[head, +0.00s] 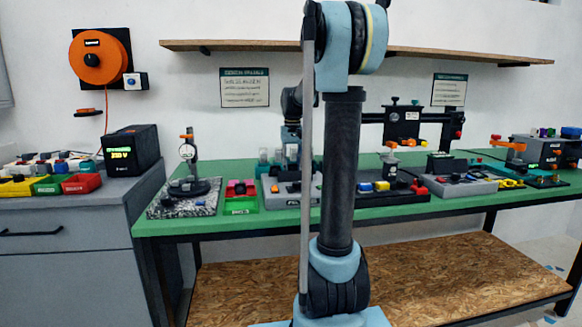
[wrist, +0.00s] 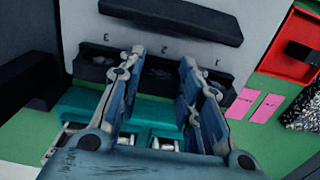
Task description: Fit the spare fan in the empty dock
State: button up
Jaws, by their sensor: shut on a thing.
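In the wrist view my gripper (wrist: 159,78) points at a grey unit (wrist: 155,45) with a row of dark bays. Its fingers are shut on a dark piece (wrist: 157,80) at the middle bay. This looks like the spare fan, but the fingers and shadow hide most of it. I cannot tell whether it is seated. A dark bay (wrist: 97,62) lies left of the fingers and another lies to the right. A teal strip with pale metal parts (wrist: 85,112) lies below the fingers. In the head view the grey unit (head: 291,190) is on the green bench, partly behind my arm.
A black bar (wrist: 172,18) runs along the unit above the bays. A red tray (wrist: 288,50) and pink labels (wrist: 265,107) are to the right. In the head view, a gauge stand (head: 187,175) and a green tray (head: 240,203) stand left of the unit; other fixtures fill the right.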

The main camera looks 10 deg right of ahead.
jog(key=shift+f, duration=0.1)
jog(key=o, duration=1)
jog(key=shift+c, duration=0.2)
notch_tip(320, 180, up, 12)
jog(key=shift+f, duration=0.1)
